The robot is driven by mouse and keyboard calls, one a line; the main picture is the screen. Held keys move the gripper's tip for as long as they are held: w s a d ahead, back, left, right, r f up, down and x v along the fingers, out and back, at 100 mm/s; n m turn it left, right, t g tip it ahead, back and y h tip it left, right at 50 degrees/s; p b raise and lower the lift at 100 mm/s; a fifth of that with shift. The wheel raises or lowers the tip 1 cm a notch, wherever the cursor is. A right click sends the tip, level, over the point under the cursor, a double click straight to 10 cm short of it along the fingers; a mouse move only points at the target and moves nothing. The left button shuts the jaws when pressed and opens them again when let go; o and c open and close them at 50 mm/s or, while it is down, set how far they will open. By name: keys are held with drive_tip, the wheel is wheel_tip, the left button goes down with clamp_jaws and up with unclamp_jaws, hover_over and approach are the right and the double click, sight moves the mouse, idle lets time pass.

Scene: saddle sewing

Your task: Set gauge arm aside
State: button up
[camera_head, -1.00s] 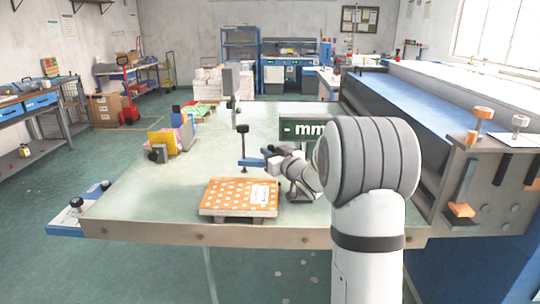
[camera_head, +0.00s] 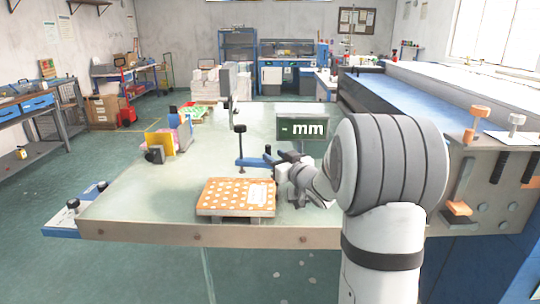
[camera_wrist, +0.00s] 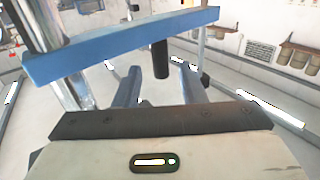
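The gauge arm (camera_head: 252,162), a flat blue bar, is near the middle of the table in the head view, with a black-topped upright stem at its left end. In the wrist view the blue bar (camera_wrist: 120,45) crosses the top, with a black peg (camera_wrist: 160,60) under it and a shiny metal post at left. My gripper (camera_head: 272,157) is close to the bar's right side. In the wrist view its two blue fingers (camera_wrist: 157,80) stand apart, with the peg between them in the picture. I cannot tell whether either finger touches it.
An orange dotted block (camera_head: 236,194) with a white label lies at the table's front edge (camera_head: 150,232). A dark "mm" display (camera_head: 302,124) stands behind my gripper. Yellow and grey items (camera_head: 160,146) sit at left. A large blue-topped machine (camera_head: 400,105) bounds the right.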

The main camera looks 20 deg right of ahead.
drive_tip(key=v, duration=0.3)
